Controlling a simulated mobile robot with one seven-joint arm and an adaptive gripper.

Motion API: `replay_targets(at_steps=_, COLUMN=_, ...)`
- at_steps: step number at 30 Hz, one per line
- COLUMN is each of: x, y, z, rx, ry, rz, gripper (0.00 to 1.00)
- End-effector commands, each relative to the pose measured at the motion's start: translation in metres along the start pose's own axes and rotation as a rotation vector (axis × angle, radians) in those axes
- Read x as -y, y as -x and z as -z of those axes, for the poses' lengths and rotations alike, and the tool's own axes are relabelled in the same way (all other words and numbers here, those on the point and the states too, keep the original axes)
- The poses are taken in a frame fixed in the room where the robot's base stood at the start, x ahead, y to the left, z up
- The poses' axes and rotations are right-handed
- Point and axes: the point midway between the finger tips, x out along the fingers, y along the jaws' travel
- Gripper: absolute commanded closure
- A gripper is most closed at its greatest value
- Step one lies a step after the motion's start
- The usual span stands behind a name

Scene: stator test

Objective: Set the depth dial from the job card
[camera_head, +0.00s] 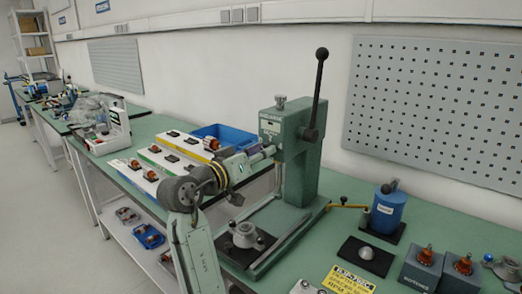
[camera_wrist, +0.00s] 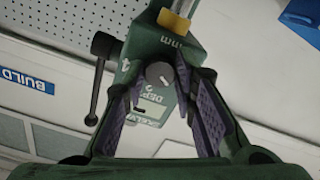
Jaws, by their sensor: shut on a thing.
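The depth dial (camera_wrist: 158,74) is a grey round knob with a pale mark, on the green press head beside printed "DEPTH" lettering. My gripper (camera_wrist: 163,78) has its purple-padded fingers on both sides of the dial, shut on it. In the head view, my gripper (camera_head: 266,153) reaches the left side of the green press (camera_head: 300,165), and the dial is hidden there. A pale window (camera_wrist: 150,109) shows on the press near the dial; its reading is not legible. A yellow printed card (camera_head: 348,280) lies at the front of the bench; I cannot tell if it is the job card.
The press lever (camera_head: 318,90) stands up at the top right. A blue bin (camera_head: 222,134) and trays of parts (camera_head: 165,160) are behind my arm. A blue canister (camera_head: 387,212) and grey boxes (camera_head: 420,268) stand right of the press.

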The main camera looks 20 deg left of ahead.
Motion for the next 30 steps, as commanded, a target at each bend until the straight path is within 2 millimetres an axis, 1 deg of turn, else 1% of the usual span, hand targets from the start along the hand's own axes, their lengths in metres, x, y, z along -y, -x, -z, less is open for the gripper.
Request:
replay_targets(at_steps=7, x=0.0001, y=0.0004, z=0.0006, rx=-0.001, ry=0.06, rz=0.0, gripper=1.0)
replay_targets(at_steps=20, x=0.0003, y=0.0004, z=0.0003, rx=-0.001, ry=0.07, rz=0.0, gripper=1.0)
replay_targets(at_steps=21, x=0.0003, y=0.0004, z=0.0003, rx=-0.001, ry=0.07, rz=0.0, gripper=0.74)
replay_targets(at_steps=30, x=0.0002, y=0.0002, z=0.0002, rx=-0.001, ry=0.069, rz=0.0, gripper=0.55)
